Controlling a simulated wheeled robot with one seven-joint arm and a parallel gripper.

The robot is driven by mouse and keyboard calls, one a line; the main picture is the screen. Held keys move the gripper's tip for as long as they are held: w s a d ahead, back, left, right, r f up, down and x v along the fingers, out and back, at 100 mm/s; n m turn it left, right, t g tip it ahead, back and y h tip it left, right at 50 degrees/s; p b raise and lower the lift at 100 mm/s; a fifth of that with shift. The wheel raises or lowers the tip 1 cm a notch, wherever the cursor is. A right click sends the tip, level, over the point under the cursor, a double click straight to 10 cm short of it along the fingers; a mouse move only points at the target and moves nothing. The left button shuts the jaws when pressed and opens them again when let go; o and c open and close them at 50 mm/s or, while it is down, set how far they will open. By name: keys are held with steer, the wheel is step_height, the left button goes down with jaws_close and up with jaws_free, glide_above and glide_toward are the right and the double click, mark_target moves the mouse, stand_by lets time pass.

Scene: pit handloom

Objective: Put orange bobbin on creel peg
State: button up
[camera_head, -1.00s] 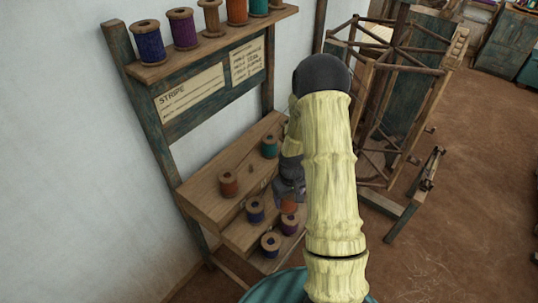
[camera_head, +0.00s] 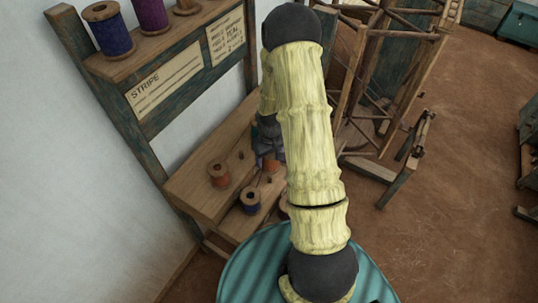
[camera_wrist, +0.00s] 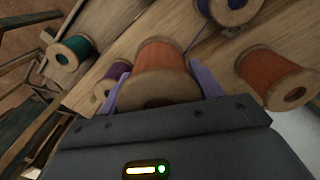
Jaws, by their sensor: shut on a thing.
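My gripper (camera_wrist: 162,84) is shut on an orange bobbin (camera_wrist: 160,58), which sits between its two purple-grey fingers in the wrist view. In the head view the held bobbin (camera_head: 270,165) shows partly below my gripper (camera_head: 268,147), just right of the stepped wooden creel (camera_head: 190,187). Another orange bobbin (camera_head: 219,175) stands on the upper step, and it also shows at the right in the wrist view (camera_wrist: 272,80). A small peg (camera_head: 240,156) seems to stand bare on that step. My arm hides part of the creel.
A blue bobbin (camera_head: 250,201) stands on a lower step. The wrist view shows a teal bobbin (camera_wrist: 73,52), a purple bobbin (camera_wrist: 106,88) and a blue bobbin (camera_wrist: 232,8) nearby. A label board reading STRIPE (camera_head: 165,81) hangs above. A wooden frame (camera_head: 395,100) stands right.

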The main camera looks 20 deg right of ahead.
mark_target(269, 176)
steer(key=shift+w+f, duration=0.1)
steer(key=shift+f+b, duration=3.8)
steer(key=shift+f, duration=1.35)
steer(key=o, duration=1.1)
steer(key=shift+o, duration=0.5)
steer(key=shift+o, duration=0.7)
steer(key=shift+r+p, duration=2.5)
steer(key=shift+r, duration=1)
steer(key=shift+r, duration=0.1)
